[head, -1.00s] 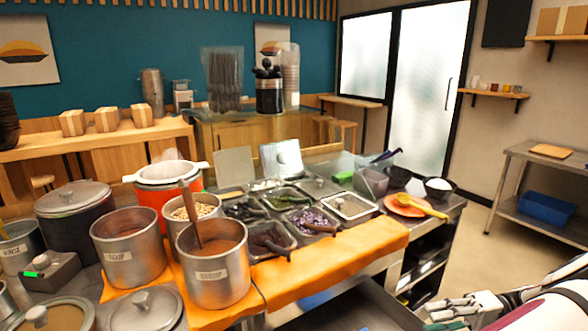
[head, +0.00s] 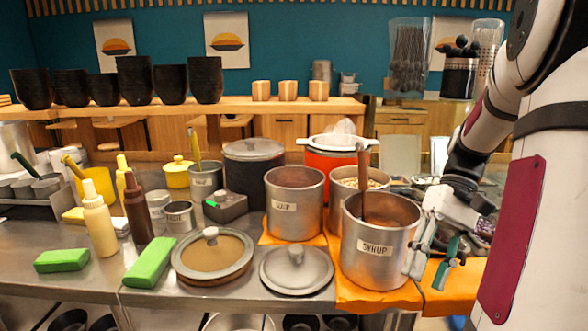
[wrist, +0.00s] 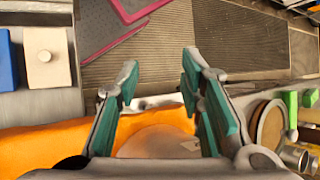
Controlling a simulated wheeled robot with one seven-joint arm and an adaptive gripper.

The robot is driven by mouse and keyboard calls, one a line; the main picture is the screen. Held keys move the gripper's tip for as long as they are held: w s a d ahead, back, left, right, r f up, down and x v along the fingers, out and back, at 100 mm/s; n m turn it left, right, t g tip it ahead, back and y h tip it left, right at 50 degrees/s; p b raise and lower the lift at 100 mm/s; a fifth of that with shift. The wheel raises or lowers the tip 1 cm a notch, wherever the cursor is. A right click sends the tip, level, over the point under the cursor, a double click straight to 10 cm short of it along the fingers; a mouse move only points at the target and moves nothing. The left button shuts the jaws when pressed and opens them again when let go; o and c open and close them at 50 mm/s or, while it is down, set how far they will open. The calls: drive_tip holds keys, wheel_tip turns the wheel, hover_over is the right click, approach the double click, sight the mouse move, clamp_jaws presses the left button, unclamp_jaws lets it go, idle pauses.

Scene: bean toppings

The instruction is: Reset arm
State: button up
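My gripper (head: 428,278) hangs pointing down at the right of the head view, in front of the orange cloth and close to the right side of the metal pot labelled SYRUP (head: 372,270). Whether it touches the pot cannot be told. In the wrist view my gripper (wrist: 158,72) has its two teal-padded fingers spread apart, with nothing held between them. A rounded metal surface with a pale label, likely the syrup pot (wrist: 155,147), shows low between the fingers. My arm covers the right part of the head view and hides much of the topping trays.
A SOUP pot (head: 295,208), a loose lid (head: 297,272) and a lidded pan (head: 212,256) crowd the counter. Green sponges (head: 150,262) and sauce bottles (head: 100,222) stand left. An orange cloth (head: 380,297) hangs over the counter's front edge. Floor (wrist: 240,40) shows beyond the gripper.

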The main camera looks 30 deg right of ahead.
drive_tip(key=a+n+h+b, duration=0.3)
drive_tip(key=a+h+b, duration=0.15)
drive_tip(key=a, duration=0.95)
drive_tip(key=s+a+f+n+t+h+b, duration=0.3)
drive_tip(key=s+a+f+b, duration=0.25)
drive_tip(key=a+f, duration=0.35)
wheel_tip(320, 180, up, 26)
drive_tip(key=t+p, duration=0.3)
drive_tip(key=p, duration=2.1)
drive_tip(key=shift+s+f+t, duration=0.2)
drive_tip(key=shift+s+t, duration=0.1)
drive_tip(key=shift+s, duration=0.05)
drive_tip(key=shift+w, duration=0.1)
